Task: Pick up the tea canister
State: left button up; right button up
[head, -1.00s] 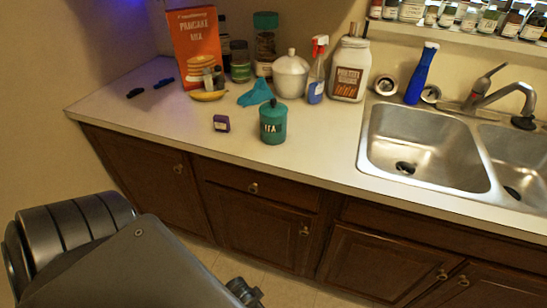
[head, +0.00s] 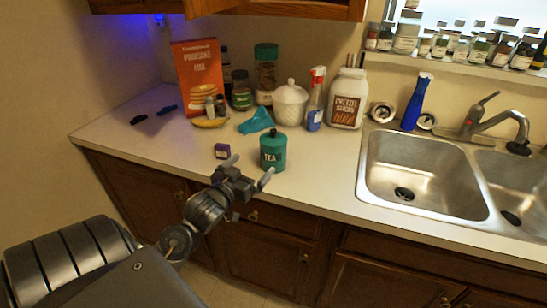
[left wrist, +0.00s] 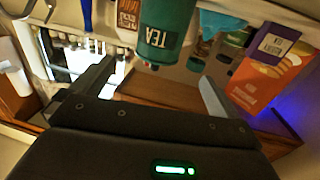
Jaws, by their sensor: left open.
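The tea canister (head: 272,152) is a teal cylinder with a dark knob on its lid and a TEA label. It stands upright near the front edge of the counter. My left gripper (head: 249,174) is open and empty, just in front of and to the left of the canister, with its fingers spread apart. In the left wrist view the canister (left wrist: 167,28) shows upside down beyond and between the open fingers, with a gap to them. My right gripper is not in view.
A small purple box (head: 222,151) stands close left of the canister. A blue-green cloth (head: 257,121), a white lidded jar (head: 291,104) and a spray bottle (head: 316,100) are behind it. The sink (head: 420,178) is to the right. Counter between canister and sink is clear.

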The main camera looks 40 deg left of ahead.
aim_at(267, 149)
pick_arm(q)
jog(key=w, duration=0.4)
jog(key=w+a+p, duration=0.1)
jog(key=shift+w+a+r, duration=0.1)
jog(key=shift+w+r, duration=0.25)
jog(key=shift+w, duration=0.35)
jog(key=w, duration=0.1)
jog(key=w+p, duration=0.1)
jog(key=w, duration=0.2)
jog(key=shift+w+a+f+p, duration=0.15)
jog(key=shift+w+a+p, duration=0.15)
jog(key=shift+s, duration=0.1)
jog(key=c, duration=2)
